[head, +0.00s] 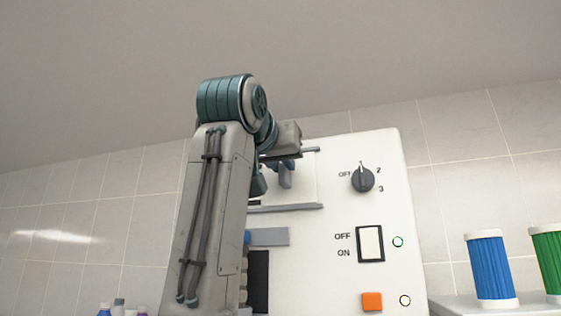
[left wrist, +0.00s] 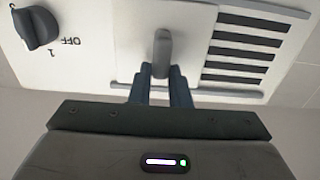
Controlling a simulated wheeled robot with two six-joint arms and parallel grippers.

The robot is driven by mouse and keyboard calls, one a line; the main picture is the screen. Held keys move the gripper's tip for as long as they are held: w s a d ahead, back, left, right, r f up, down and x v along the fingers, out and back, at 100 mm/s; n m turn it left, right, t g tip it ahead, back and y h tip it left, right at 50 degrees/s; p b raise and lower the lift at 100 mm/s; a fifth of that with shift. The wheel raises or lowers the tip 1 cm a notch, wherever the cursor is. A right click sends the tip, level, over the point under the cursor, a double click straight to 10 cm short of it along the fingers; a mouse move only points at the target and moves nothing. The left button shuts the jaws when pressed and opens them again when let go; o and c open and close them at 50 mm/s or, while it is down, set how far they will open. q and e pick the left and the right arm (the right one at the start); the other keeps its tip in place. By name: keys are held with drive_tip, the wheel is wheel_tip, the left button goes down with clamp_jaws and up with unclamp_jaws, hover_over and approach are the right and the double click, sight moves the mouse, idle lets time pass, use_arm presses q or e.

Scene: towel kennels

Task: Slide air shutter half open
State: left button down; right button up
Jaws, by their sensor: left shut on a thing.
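The white air shutter plate (head: 303,184) sits between two grey rails on the upright white panel (head: 360,280). It also shows in the left wrist view (left wrist: 190,20), where the panel appears upside down. Its grey handle (head: 286,176) stands out from the plate, and it is clear in the left wrist view (left wrist: 163,48). My left gripper (left wrist: 160,72) is shut on the handle. Dark vent slots (left wrist: 240,48) lie uncovered beside the plate in the left wrist view; my arm hides them in the head view. My right gripper is not in view.
Below the shutter is a grey-blue plate (head: 270,236). A blue ribbed cylinder (head: 490,269) and a green one (head: 549,262) stand at right.

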sight(265, 172)
use_arm(q)
drive_tip(key=a, duration=0.1)
drive_tip(key=w+a, duration=0.1)
drive_tip(key=a, duration=0.3)
drive_tip(key=shift+w+a, duration=0.2)
drive_tip(key=shift+w, duration=0.15)
drive_tip(key=c, duration=1.4)
unclamp_jaws()
drive_tip(key=shift+s+d, duration=0.15)
drive_tip(key=shift+d, duration=0.25)
drive_tip(key=shift+o, duration=0.2)
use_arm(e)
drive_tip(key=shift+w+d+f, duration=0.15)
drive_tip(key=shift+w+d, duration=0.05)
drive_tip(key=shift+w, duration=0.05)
use_arm(q)
drive_tip(key=shift+a, duration=0.1)
